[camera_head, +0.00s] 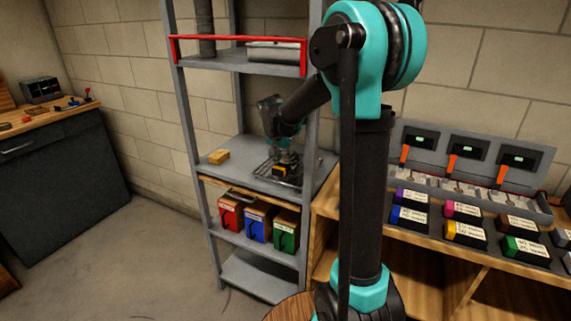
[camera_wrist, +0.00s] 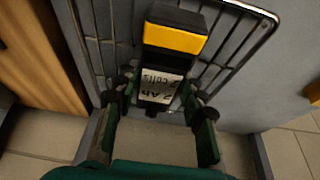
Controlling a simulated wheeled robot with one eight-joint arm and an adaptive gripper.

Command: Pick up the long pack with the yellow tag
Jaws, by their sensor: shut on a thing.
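A black pack with a yellow band and a white label (camera_wrist: 162,86) is between my gripper's fingertips (camera_wrist: 160,98) in the wrist view. My gripper is shut on it. The label's writing is upside down and seems to read "2 Ah, 2 cells". The pack is over a wire rack (camera_wrist: 232,62); I cannot tell if it still touches it. In the head view my gripper (camera_head: 286,163) is at the middle shelf of the grey rack, with the pack's yellow band (camera_head: 280,171) just showing. The arm hides part of the pack there.
A small yellow block (camera_head: 218,156) lies on the same shelf (camera_head: 240,178), left of the wire rack. Shelf posts stand close on both sides. Red, blue and green boxes (camera_head: 258,222) are below. Several tagged packs (camera_head: 465,233) and a charger case (camera_head: 455,180) are on the right bench.

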